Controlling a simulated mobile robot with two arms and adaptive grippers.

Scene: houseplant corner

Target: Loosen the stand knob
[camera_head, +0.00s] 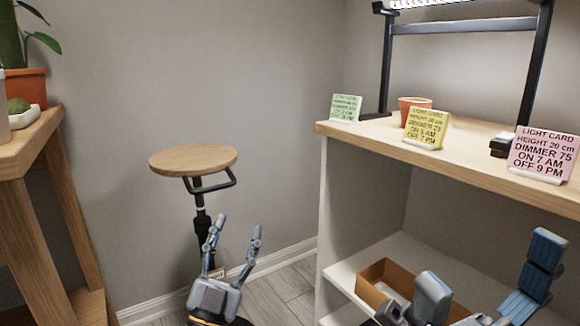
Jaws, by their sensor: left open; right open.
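The stand has a round wooden top (193,159) with a black loop handle (212,183) under it. Its black post (199,203) goes down behind my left gripper (237,228). I cannot make out a knob; the lower post is mostly hidden. My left gripper is open, fingers pointing up, in front of the post and below the top. I see nothing between its fingers. I cannot tell whether it touches the post. My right gripper (488,270) is open at the lower right, in front of the shelf unit, well away from the stand.
A wooden shelf unit (365,131) fills the right, with green (345,107), yellow (426,128) and pink (543,154) cards, a terracotta pot (413,103) and a black-framed lamp (528,80). A cardboard box (371,280) sits on its lower shelf. A plant table (33,142) stands left.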

